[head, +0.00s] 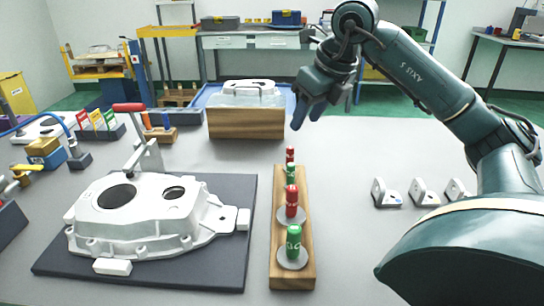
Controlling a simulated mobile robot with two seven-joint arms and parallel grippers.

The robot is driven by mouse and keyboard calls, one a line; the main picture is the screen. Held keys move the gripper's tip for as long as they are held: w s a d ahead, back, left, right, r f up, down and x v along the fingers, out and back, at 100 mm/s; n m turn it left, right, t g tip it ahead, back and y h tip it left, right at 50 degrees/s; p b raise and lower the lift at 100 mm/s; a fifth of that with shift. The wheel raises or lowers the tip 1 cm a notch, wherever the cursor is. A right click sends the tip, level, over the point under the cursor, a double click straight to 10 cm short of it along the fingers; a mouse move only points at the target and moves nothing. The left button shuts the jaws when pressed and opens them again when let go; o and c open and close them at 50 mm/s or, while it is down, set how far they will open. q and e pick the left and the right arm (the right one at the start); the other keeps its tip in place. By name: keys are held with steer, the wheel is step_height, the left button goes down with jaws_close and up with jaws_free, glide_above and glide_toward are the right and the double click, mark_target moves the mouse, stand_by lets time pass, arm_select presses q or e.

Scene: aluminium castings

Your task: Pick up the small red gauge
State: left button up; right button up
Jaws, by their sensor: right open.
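The small red gauge (290,155) stands upright at the far end of a long wooden rack (279,262). A small green gauge (291,171) stands just in front of it and hides its lower part. Nearer on the rack stand a larger red gauge (291,203) and a larger green gauge (293,241), each with a grey disc at its base. My right gripper (304,115) is open and points down, above and beyond the far end of the rack. It is apart from the small red gauge and looks empty. My left gripper is out of view.
A white casting (150,215) lies on a dark mat (190,275) left of the rack, under a clamp with a red handle (129,107). Several white brackets (425,192) stand right. The table is clear between rack and brackets.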

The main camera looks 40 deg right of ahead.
mark_target(293, 149)
steer(key=b+x, duration=0.1)
steer(key=x, duration=1.1)
steer(key=shift+f+b, duration=0.35)
steer(key=shift+f, duration=0.1)
steer(key=shift+s, duration=0.1)
steer(key=shift+r, duration=0.1)
jaws_close()
